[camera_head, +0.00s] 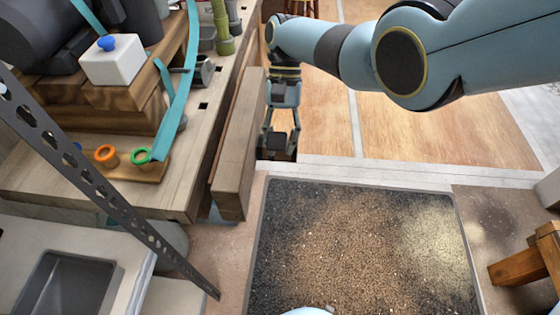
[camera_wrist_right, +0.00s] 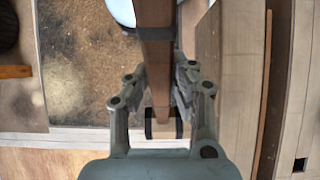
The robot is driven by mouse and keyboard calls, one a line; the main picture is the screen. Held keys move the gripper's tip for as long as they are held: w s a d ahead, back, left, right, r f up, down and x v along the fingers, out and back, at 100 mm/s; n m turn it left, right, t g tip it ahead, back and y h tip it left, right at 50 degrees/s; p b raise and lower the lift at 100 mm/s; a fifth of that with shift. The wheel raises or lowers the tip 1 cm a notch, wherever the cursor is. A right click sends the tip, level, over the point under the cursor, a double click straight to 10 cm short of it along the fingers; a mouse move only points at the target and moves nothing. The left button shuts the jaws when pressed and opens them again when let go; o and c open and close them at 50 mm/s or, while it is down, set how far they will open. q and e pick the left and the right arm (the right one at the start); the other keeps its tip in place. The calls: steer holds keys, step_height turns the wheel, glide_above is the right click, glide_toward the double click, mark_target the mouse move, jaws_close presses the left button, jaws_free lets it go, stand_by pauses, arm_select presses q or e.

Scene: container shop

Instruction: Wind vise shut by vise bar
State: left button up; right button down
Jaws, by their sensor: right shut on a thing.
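The vise's thick wooden jaw (camera_head: 238,145) stands along the bench's front edge, with a dark gap between it and the bench. It also shows in the right wrist view (camera_wrist_right: 232,65). My right gripper (camera_head: 281,140) is low beside the jaw's outer face. In the right wrist view, its fingers (camera_wrist_right: 158,100) close around a long wooden bar (camera_wrist_right: 156,60), which seems to be the vise bar. The bar runs from the top of that view down between the fingers, with a grey band across it. I cannot make out the bar in the head view. My left gripper is not in view.
The workbench (camera_head: 190,190) holds a white box (camera_head: 112,60), a teal strip (camera_head: 178,85) and coloured rings (camera_head: 106,155). A perforated metal strut (camera_head: 100,185) crosses the left side. A speckled mat (camera_head: 350,250) covers the floor; a wooden stool (camera_head: 525,262) stands at right.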

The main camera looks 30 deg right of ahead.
steer(key=shift+w+d+r+g+b, duration=0.3)
steer(key=shift+d+b, duration=0.1)
steer(key=shift+b, duration=0.1)
steer(key=c, duration=1.2)
jaws_free()
steer(key=shift+d, duration=0.1)
steer(key=shift+o, duration=0.2)
steer(key=shift+w+r, duration=0.15)
steer(key=shift+w, duration=0.05)
steer(key=v, duration=1.1)
steer(key=shift+d, duration=0.3)
steer(key=shift+r, duration=0.15)
